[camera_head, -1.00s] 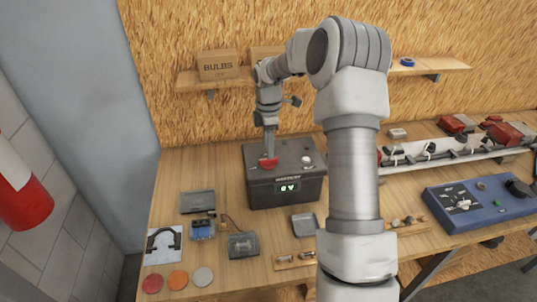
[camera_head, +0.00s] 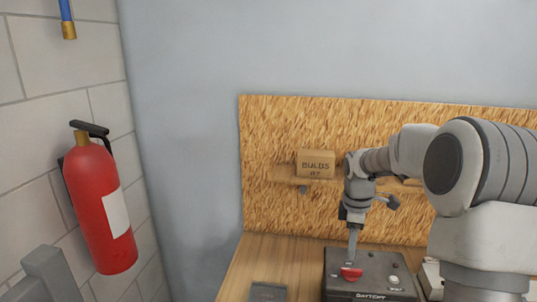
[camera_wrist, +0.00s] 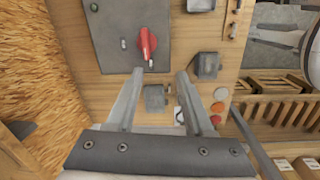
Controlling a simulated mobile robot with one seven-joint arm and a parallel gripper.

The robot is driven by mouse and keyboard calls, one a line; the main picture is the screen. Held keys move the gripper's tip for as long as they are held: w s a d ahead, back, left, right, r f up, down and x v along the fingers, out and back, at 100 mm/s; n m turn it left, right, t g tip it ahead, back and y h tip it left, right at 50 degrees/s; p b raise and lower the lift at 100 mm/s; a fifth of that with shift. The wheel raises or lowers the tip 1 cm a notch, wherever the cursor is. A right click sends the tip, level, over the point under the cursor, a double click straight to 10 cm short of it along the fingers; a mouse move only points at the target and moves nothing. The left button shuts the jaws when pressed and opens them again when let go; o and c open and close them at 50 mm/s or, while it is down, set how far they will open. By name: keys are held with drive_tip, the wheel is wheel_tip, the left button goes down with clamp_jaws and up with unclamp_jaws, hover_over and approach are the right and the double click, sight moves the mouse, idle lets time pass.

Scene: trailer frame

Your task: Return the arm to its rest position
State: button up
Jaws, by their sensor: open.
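My gripper (camera_head: 352,252) points down over the dark grey battery box (camera_head: 372,268), close to the box's red knob (camera_head: 351,273) in the head view. Whether it touches the knob cannot be told there. In the wrist view, the two fingers of my gripper (camera_wrist: 161,74) are spread apart with nothing between them. The red knob (camera_wrist: 146,45) lies just beyond the fingertips, on the box (camera_wrist: 108,50). My arm is bent and reaches in from the right side of the head view. The lower part of the box is cut off there.
A red fire extinguisher (camera_head: 101,205) hangs on the left wall. A shelf with a BULBS box (camera_head: 315,163) is behind my arm. On the bench in the wrist view are small grey parts (camera_wrist: 155,98) and coloured discs (camera_wrist: 218,107). Wooden crates (camera_wrist: 268,110) are off to the right.

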drive_tip(key=s+a+r+m+t+b, duration=0.1)
drive_tip(key=s+a+r+m+b, duration=0.1)
drive_tip(key=s+a+r+m, duration=0.35)
drive_tip(key=s+a+m+t+b, duration=0.1)
drive_tip(key=s+m, duration=0.3)
drive_tip(key=s, duration=0.7)
drive_tip(key=s+a+m+t+b, duration=0.2)
drive_tip(key=s+m, duration=0.2)
drive_tip(key=s, duration=0.8)
drive_tip(key=shift+s+a+r+t+y+b, duration=0.15)
drive_tip(key=shift+t+y+b, duration=0.15)
drive_tip(key=shift+t+y, duration=0.1)
drive_tip(key=shift+d+m, duration=0.2)
drive_tip(key=shift+m, duration=0.15)
